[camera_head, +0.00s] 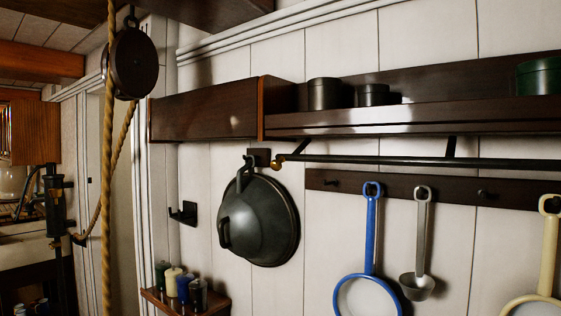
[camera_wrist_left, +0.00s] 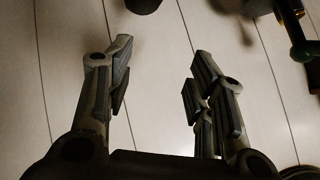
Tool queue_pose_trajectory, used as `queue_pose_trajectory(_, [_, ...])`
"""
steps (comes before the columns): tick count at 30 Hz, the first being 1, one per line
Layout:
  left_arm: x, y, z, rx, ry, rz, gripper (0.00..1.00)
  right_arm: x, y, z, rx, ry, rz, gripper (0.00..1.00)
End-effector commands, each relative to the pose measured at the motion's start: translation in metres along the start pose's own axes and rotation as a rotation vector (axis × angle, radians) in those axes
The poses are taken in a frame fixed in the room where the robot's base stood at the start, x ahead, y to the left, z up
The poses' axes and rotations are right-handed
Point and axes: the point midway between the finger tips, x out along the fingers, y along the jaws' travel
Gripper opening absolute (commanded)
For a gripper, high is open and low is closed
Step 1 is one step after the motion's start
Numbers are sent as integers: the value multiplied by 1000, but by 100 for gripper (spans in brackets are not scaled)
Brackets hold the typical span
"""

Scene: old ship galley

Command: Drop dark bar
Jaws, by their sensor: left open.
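A long dark bar (camera_head: 420,161) runs level along the wall under the shelf in the head view, with a brass-coloured knob at its left end. My left gripper (camera_wrist_left: 163,50) is open in the left wrist view, with only pale wall boards between its fingers. It holds nothing. A dark green piece with brass-coloured parts (camera_wrist_left: 303,48) is at the upper right of that view, apart from the fingers; I cannot tell whether it is the bar. Neither gripper shows in the head view.
A dark shelf (camera_head: 420,117) holds several tins. Below it, a blue-handled strainer (camera_head: 371,230) and a grey ladle (camera_head: 420,250) hang from a peg board. A dark lid (camera_head: 260,220) hangs left of them. A rope with a pulley (camera_head: 133,62) hangs farther left.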

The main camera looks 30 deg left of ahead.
Motion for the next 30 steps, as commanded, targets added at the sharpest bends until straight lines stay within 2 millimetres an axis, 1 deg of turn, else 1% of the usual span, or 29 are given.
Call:
queue_pose_trajectory(1, [-18,-42,-55,22,80,-57,49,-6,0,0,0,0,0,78])
queue_pose_trajectory(2, [-29,-62,-82,37,119,-87,49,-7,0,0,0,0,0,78])
queue_pose_trajectory(3, [-46,-89,-115,54,168,-127,49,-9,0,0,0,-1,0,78])
queue_pose_trajectory(5, [-76,-127,-164,80,244,-190,49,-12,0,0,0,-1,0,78])
queue_pose_trajectory(6, [-99,-151,-194,96,292,-232,49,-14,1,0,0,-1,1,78])
queue_pose_trajectory(8, [-138,-185,-236,122,364,-298,49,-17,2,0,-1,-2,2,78])
queue_pose_trajectory(9, [-166,-207,-262,138,410,-343,49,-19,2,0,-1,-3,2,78])
queue_pose_trajectory(11, [-212,-236,-297,163,476,-412,49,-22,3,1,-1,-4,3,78])
queue_pose_trajectory(12, [-242,-253,-317,177,517,-457,49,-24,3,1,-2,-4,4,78])
queue_pose_trajectory(14, [-286,-274,-341,198,572,-520,49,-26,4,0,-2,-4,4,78])
queue_pose_trajectory(15, [-313,-286,-353,209,603,-558,49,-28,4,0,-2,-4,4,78])
queue_pose_trajectory(18, [-367,-306,-374,233,661,-635,49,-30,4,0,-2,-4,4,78])
queue_pose_trajectory(21, [-400,-316,-384,246,695,-683,49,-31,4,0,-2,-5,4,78])
queue_pose_trajectory(23, [-411,-319,-387,250,706,-700,49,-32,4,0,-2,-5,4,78])
queue_pose_trajectory(25, [-416,-322,-390,253,711,-707,49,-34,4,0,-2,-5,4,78])
queue_pose_trajectory(30, [-408,-331,-402,250,709,-705,49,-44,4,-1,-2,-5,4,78])
